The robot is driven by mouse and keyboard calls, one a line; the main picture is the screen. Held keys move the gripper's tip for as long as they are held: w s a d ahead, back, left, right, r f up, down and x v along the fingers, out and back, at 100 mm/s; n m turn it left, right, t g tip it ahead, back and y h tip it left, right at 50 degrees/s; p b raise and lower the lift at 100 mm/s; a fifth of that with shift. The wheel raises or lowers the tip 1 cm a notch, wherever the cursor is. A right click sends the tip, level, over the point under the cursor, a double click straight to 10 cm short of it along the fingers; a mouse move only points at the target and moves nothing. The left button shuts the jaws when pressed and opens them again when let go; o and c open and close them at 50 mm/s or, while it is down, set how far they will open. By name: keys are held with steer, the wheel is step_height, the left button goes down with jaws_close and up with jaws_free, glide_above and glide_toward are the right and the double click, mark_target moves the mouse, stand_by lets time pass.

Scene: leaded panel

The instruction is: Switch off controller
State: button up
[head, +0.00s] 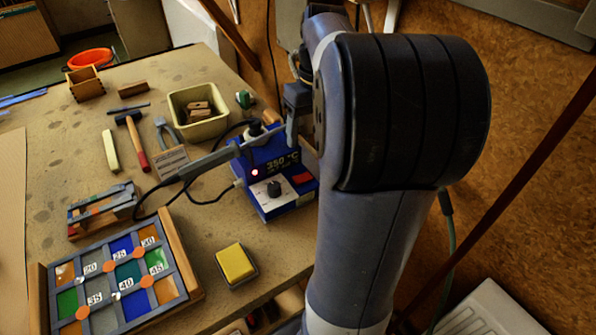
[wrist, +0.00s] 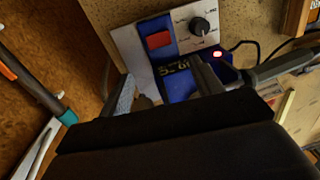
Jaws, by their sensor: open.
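The controller (head: 270,180) is a blue soldering station with a white front panel, standing on the bench's right side. It shows a display reading 350 °C, a black knob (head: 274,188), a red rocker switch (head: 301,179) and a lit red lamp (head: 255,172). In the wrist view the red switch (wrist: 158,40), the knob (wrist: 199,26) and the lit lamp (wrist: 216,55) show clearly. My gripper (wrist: 165,80) is open, with its fingers over the controller's display end, apart from the switch. In the head view my arm partly hides the gripper.
A yellow sponge (head: 236,264) sits in front, and the leaded panel (head: 103,283) lies at the front left.

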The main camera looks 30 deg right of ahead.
mark_target(301, 176)
steer(key=f, duration=0.7)
steer(key=a+f, duration=0.1)
steer(key=f, duration=0.2)
steer(key=shift+a+f, duration=0.1)
steer(key=shift+f, duration=0.2)
steer(key=c, duration=1)
steer(key=shift+a+h+b, duration=0.2)
steer(key=shift+h+b, duration=0.1)
steer(key=shift+h, duration=0.3)
steer(key=o, duration=1)
steer(key=shift+r, duration=0.15)
